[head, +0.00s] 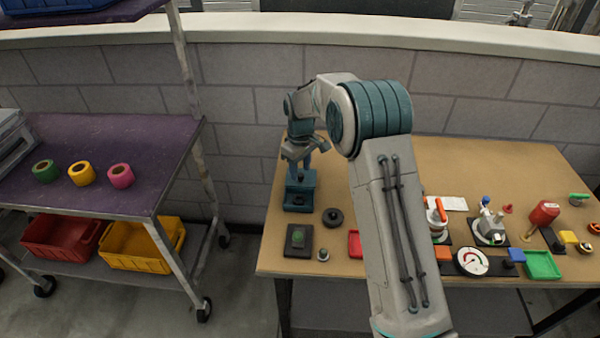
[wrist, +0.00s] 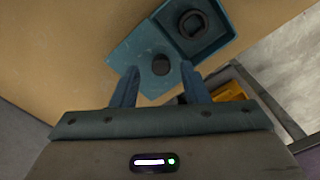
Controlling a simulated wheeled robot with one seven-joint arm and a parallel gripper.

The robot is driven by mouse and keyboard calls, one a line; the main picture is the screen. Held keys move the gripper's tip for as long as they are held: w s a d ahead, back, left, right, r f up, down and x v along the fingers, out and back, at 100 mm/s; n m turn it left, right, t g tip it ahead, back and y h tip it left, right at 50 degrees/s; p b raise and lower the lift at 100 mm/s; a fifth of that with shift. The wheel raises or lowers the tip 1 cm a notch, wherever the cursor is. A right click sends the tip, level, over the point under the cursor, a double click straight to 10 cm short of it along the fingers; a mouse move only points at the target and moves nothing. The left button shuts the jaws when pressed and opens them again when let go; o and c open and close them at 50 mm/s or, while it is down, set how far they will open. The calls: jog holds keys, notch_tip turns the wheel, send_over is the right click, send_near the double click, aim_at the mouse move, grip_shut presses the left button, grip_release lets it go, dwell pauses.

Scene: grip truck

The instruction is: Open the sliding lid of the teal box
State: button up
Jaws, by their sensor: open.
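The teal box (head: 298,201) stands at the left end of the wooden table in the head view. In the wrist view its open compartment (wrist: 222,38) shows a dark ring (wrist: 192,24) inside. The flat teal lid (wrist: 133,53) lies slid off to the left of that compartment, with a round dark knob (wrist: 160,64) on it. My gripper (head: 306,160) is just above the box. In the wrist view the fingers of my gripper (wrist: 160,70) are apart, one on each side of the knob, and hold nothing. Any touch with the knob cannot be told.
A dark round piece (head: 333,217), a black block with a green top (head: 298,240) and a small knob (head: 323,255) are near the box. A dial gauge (head: 471,261) and a green tray (head: 543,265) sit further right. A purple-topped cart (head: 110,190) stands left, across a gap.

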aim_at(301, 174)
notch_tip(301, 174, up, 12)
jog(key=shift+b, duration=0.35)
jog(key=shift+f, duration=0.1)
jog(key=s+d+r+m+t, duration=0.1)
jog(key=s+d+r+m, duration=0.25)
jog(key=s+d, duration=0.35)
jog(key=s+d+r+m+t, duration=0.15)
jog(key=s+d+r, duration=0.25)
jog(key=s, duration=0.4)
jog(key=s+d+f+m, duration=0.2)
jog(key=s+d, duration=0.1)
jog(key=s, duration=0.6)
jog(key=s+d+f+m, duration=0.2)
jog(key=s+d+m, duration=0.1)
jog(key=s, duration=0.7)
jog(key=shift+s+d+m, duration=0.2)
jog(key=shift+d+m, duration=0.1)
jog(key=shift+d, duration=0.15)
jog(key=shift+r+t, duration=0.1)
jog(key=shift+t, duration=0.15)
